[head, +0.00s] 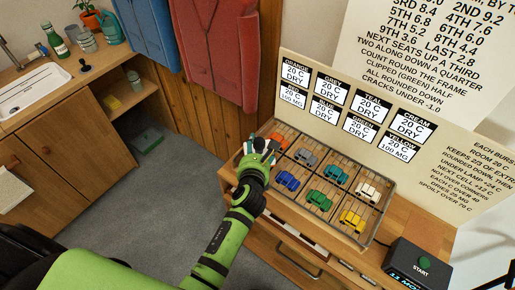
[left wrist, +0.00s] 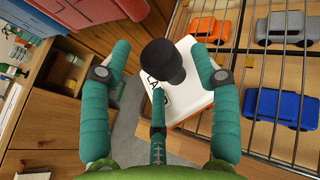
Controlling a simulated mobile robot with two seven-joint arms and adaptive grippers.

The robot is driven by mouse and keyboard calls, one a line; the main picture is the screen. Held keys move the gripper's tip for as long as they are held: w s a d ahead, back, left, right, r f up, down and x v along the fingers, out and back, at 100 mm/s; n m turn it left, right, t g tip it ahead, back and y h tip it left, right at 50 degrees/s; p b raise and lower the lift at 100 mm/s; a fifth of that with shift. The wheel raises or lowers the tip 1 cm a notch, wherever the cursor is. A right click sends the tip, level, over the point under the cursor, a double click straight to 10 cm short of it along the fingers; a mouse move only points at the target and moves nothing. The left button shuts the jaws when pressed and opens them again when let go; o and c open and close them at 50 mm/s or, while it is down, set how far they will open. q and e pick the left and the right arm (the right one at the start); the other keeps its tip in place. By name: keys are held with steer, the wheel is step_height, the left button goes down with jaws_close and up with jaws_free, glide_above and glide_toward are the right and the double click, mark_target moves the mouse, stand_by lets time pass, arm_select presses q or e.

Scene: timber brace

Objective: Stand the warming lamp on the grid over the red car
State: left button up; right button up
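The warming lamp (left wrist: 191,88) shows in the left wrist view as a white box with lettering and a black knob (left wrist: 163,64) on top. It is over the left end of the wire grid (left wrist: 243,62). My left gripper (left wrist: 160,62) has its teal fingers spread around the knob, with gaps visible at both sides. In the head view my left gripper (head: 259,153) is over the grid's (head: 322,226) front-left corner and mostly hides the lamp. An orange-red patch (left wrist: 205,122) shows beside the lamp's lower edge; I cannot tell whether it is the red car. My right gripper is not in view.
Other cars lie in the grid's cells: orange (head: 278,142), gray (head: 306,156), blue (head: 288,181), teal (head: 336,174), green (head: 319,200), cream (head: 367,190) and yellow (head: 352,217). A label board (head: 400,168) stands behind them. A black START box (head: 417,264) is at right.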

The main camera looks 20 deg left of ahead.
arm_select(q)
steer(key=shift+r, duration=0.25)
steer(key=v, duration=1.2)
